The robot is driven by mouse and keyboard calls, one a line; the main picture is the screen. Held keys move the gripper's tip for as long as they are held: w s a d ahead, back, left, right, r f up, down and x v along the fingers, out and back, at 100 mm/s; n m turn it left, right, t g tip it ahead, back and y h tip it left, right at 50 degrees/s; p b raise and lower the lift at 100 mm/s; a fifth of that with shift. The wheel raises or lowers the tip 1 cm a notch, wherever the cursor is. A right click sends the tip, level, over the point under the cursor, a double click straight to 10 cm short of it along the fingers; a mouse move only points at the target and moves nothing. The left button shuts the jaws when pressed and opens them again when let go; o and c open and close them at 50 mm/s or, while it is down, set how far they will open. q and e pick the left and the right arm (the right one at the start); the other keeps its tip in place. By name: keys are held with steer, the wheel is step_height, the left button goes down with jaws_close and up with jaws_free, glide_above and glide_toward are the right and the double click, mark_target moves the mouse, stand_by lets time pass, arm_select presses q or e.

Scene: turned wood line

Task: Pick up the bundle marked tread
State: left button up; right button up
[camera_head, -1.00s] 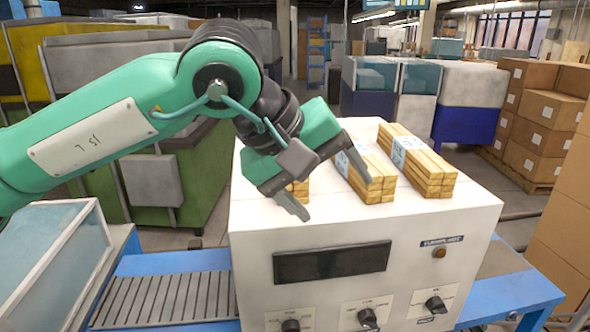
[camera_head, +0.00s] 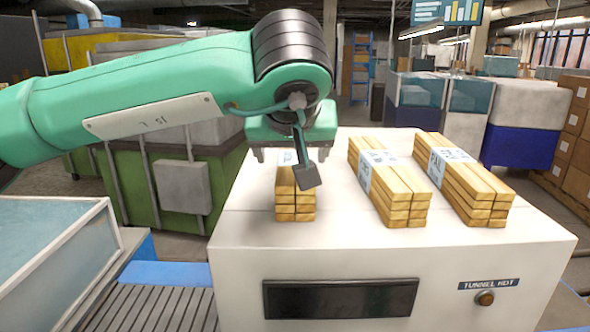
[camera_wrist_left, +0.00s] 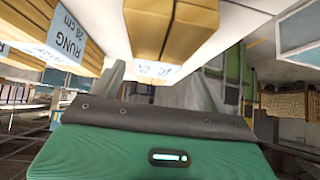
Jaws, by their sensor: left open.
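Three bundles of squared wood sticks lie on a white machine top: a left bundle (camera_head: 295,205), a middle bundle (camera_head: 400,195) and a right bundle (camera_head: 470,195). Their paper labels are not readable in the head view. My left gripper (camera_head: 290,158) is open over the far part of the left bundle, partly hiding its label. In the left wrist view, the left bundle (camera_wrist_left: 170,25) lies ahead between the open fingers (camera_wrist_left: 160,82), its label (camera_wrist_left: 155,70) unreadable. A neighbouring bundle (camera_wrist_left: 95,15) carries a label reading "RUNG 28 cm" (camera_wrist_left: 70,35). My right gripper is not in view.
The white machine (camera_head: 240,255) has a dark display (camera_head: 340,298) on its front. A roller conveyor (camera_head: 150,305) and a glass-sided box (camera_head: 50,250) stand at left. Cardboard boxes (camera_head: 575,135) are stacked at far right.

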mark_target(295, 157)
arm_select(q)
steer(key=shift+w+d+f, duration=0.1)
steer(key=shift+w+f, duration=0.35)
steer(key=shift+w, duration=0.15)
steer(key=p+x, duration=0.1)
steer(key=x, duration=0.3)
steer(key=shift+w+d+f+p, duration=0.1)
steer(key=shift+w+d+p, duration=0.1)
steer(key=shift+w+p, duration=0.25)
steer(key=shift+s, duration=0.1)
steer(key=shift+c, duration=0.7)
steer(key=c, duration=1.1)
steer(key=shift+c, duration=0.3)
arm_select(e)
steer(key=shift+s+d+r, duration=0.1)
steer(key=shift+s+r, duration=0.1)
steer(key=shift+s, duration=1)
arm_select(q)
steer(key=shift+r, duration=0.2)
